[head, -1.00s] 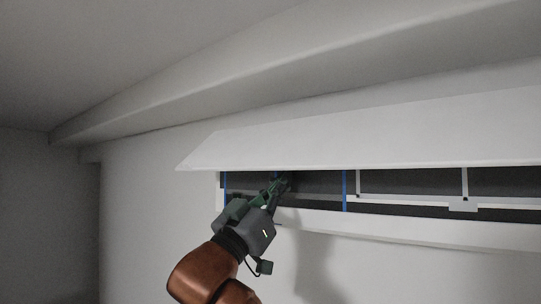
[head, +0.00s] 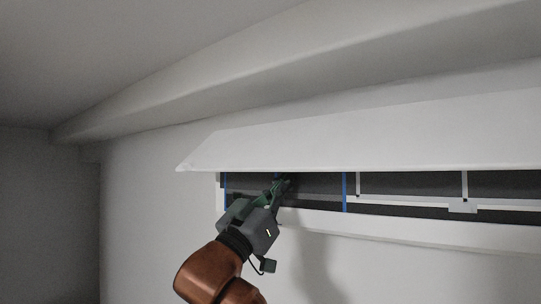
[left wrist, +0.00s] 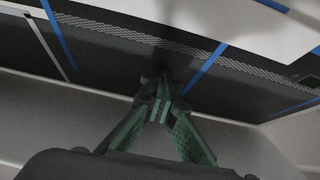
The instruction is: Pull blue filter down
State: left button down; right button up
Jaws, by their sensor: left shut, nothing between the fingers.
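The blue filter (head: 345,190) shows as blue edge strips around a dark panel inside the long wall slot under the white flap. Another blue strip (head: 225,188) stands at the slot's left end. In the left wrist view blue strips (left wrist: 205,68) cross the dark panel beyond the fingers. My left gripper (head: 283,184) is shut and empty, its tips reaching up into the left part of the slot, between the two blue strips. In the left wrist view its green fingers (left wrist: 160,103) meet in front of the dark panel; contact cannot be told. My right gripper is not in view.
The raised white flap (head: 370,140) overhangs the slot. A white sill (head: 420,229) runs below it. To the right are white bars with a small plate (head: 463,207). The wall left of the slot is clear.

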aim_at(292, 195)
pick_arm(q)
jog(key=shift+w+d+f+b, duration=0.1)
jog(key=shift+f+b, duration=0.65)
jog(key=shift+f, duration=0.45)
jog(key=shift+w+f+b, duration=0.1)
jog(key=shift+f+b, duration=0.65)
jog(key=shift+f, duration=0.45)
jog(key=shift+s, duration=0.3)
jog(key=shift+s+a+r, duration=0.15)
jog(key=shift+s+a, duration=0.15)
jog(key=shift+a, duration=0.05)
jog(key=shift+s+a+f+b, duration=0.15)
jog(key=shift+f+b, duration=0.3)
jog(key=shift+b, duration=0.1)
jog(key=shift+f+b+v, duration=0.15)
jog(key=shift+b+v, duration=0.5)
jog(key=shift+v, duration=0.25)
jog(key=shift+f+b+v, duration=0.2)
jog(key=shift+b+v, duration=0.4)
jog(key=shift+v, duration=0.3)
